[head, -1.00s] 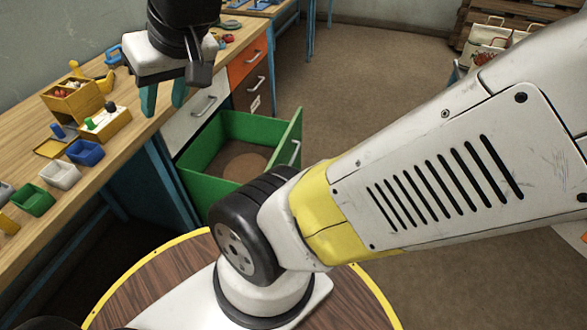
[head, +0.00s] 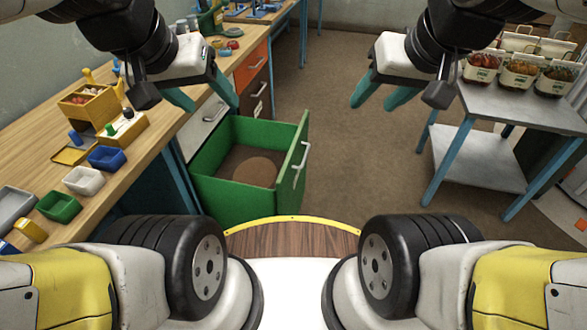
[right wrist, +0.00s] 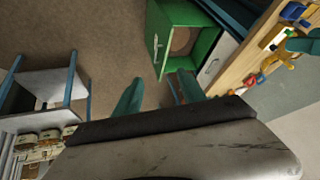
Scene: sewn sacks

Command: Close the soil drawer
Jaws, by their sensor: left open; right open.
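The green soil drawer (head: 240,205) is pulled out from under the workbench in the head view, with a brown mound inside. Its front panel with a grey handle (head: 302,165) faces right. In the right wrist view the drawer (right wrist: 195,42) is at the upper middle, ahead of the fingers. My left gripper (head: 205,98) is open and empty, above the bench edge and the back of the drawer. My right gripper (head: 378,98) is open and empty, over the floor to the right of the drawer front. It also shows in the right wrist view (right wrist: 158,93). Neither gripper touches the drawer.
The wooden workbench (head: 135,150) runs along the left with small coloured bins and wooden boxes. White, orange (head: 250,65) and brown drawers under it are shut. Floor between is clear.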

